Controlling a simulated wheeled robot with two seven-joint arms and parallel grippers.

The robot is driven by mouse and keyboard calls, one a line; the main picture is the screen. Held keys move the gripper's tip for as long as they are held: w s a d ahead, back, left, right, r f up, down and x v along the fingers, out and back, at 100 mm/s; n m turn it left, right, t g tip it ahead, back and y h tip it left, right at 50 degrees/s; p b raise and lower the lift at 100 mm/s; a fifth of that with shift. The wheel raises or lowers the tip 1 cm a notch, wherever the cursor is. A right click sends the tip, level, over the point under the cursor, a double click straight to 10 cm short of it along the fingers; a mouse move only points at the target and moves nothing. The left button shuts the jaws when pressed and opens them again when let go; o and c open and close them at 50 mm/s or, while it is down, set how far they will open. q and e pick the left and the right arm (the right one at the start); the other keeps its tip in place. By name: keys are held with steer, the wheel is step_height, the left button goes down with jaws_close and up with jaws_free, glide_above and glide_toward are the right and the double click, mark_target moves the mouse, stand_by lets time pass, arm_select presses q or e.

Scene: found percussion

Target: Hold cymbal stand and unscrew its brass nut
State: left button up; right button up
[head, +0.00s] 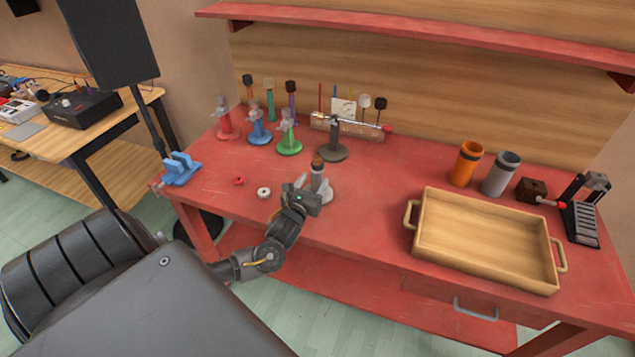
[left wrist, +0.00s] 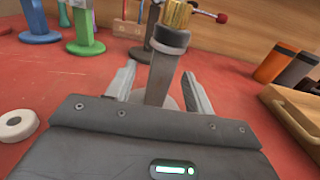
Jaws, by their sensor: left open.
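The cymbal stand (head: 317,177) is a grey post on a round pale base near the front of the red table. It also shows in the left wrist view (left wrist: 161,76), with a dark collar below its top. The ribbed brass nut (left wrist: 175,14) sits on top of the post; in the head view it is a small brown cap (head: 317,162). My left gripper (head: 309,186) is at the stand, below the nut. In the left wrist view its open fingers (left wrist: 158,88) lie on either side of the post, with gaps visible. My right gripper is not in view.
A white ring (head: 264,193) and a small red piece (head: 239,181) lie left of the stand. Coloured stands, including a green one (head: 288,146), and a dark grey stand (head: 333,151) are behind. A wooden tray (head: 430,243) is at the right. Bare table lies between.

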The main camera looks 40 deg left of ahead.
arm_select(q)
steer(key=shift+w+r, duration=0.1)
steer(key=shift+w, duration=0.05)
steer(key=p+x, duration=0.1)
steer(key=x, duration=0.4)
steer(key=shift+c, duration=0.6)
jaws_close()
